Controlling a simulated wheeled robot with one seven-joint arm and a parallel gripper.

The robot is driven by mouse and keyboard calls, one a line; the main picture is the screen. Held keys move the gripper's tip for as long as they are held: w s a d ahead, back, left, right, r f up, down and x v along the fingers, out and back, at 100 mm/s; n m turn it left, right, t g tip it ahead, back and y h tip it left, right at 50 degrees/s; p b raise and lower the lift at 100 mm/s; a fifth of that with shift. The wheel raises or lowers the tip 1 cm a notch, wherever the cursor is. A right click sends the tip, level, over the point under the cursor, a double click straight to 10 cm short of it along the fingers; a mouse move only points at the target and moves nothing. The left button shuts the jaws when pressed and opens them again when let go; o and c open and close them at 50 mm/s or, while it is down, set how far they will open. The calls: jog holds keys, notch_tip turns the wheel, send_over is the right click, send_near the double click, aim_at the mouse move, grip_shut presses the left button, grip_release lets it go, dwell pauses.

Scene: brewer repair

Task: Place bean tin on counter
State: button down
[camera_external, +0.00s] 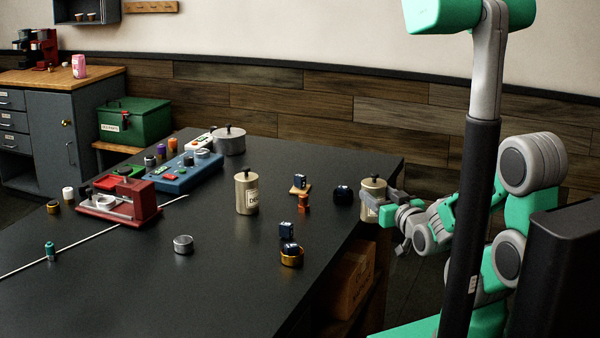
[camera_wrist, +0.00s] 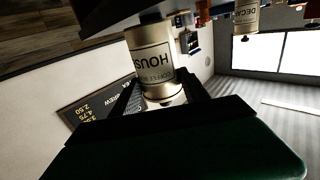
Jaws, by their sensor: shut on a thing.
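A cream bean tin with a dark lid knob (camera_external: 373,188) is at the right edge of the dark counter (camera_external: 225,290). In the wrist view the tin (camera_wrist: 151,60) appears upside down, its label reading "HOUS" and "COFFEE". My gripper (camera_external: 388,207) reaches in from the right and is shut on this tin; dark fingers flank it in the wrist view (camera_wrist: 162,90). The tin looks upright. I cannot tell whether its base touches the counter. A second tin (camera_external: 246,192), labelled DECAF in the wrist view (camera_wrist: 246,18), stands upright further left on the counter.
Near the held tin are a dark round object (camera_external: 343,195) and an orange piece with a dark block above it (camera_external: 303,202). An orange ring (camera_external: 291,258) holds a dark block. A blue machine (camera_external: 185,173) and a red one (camera_external: 120,203) stand left. The front counter is mostly clear.

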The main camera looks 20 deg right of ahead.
jog(key=d+f+m+h+b, duration=0.3)
jog(key=d+f+h+b, duration=0.1)
jog(key=d+f, duration=0.5)
jog(key=w+d+r+m+g+h+b, duration=0.1)
jog(key=w+d+r+b, duration=0.1)
jog(key=w+d, duration=0.35)
jog(key=w+d+r+h+b, duration=0.1)
jog(key=w+d+r+b, duration=0.15)
jog(key=d, duration=0.55)
jog(key=w+a+r+n+t+y, duration=0.1)
jog(key=w+a+r+n+y, duration=0.15)
jog(key=w+r+y, duration=0.35)
jog(key=w+a+r+n+y, duration=0.1)
jog(key=w+a+r+n, duration=0.1)
jog(key=w+a+r, duration=0.35)
jog(key=s+a+r+n+g+y, duration=0.1)
jog(key=s+a+r+n+y, duration=0.2)
jog(key=a+y, duration=0.3)
jog(key=shift+a+r+n, duration=0.35)
jog(key=shift+a+n, duration=0.2)
jog(key=shift+a, duration=0.4)
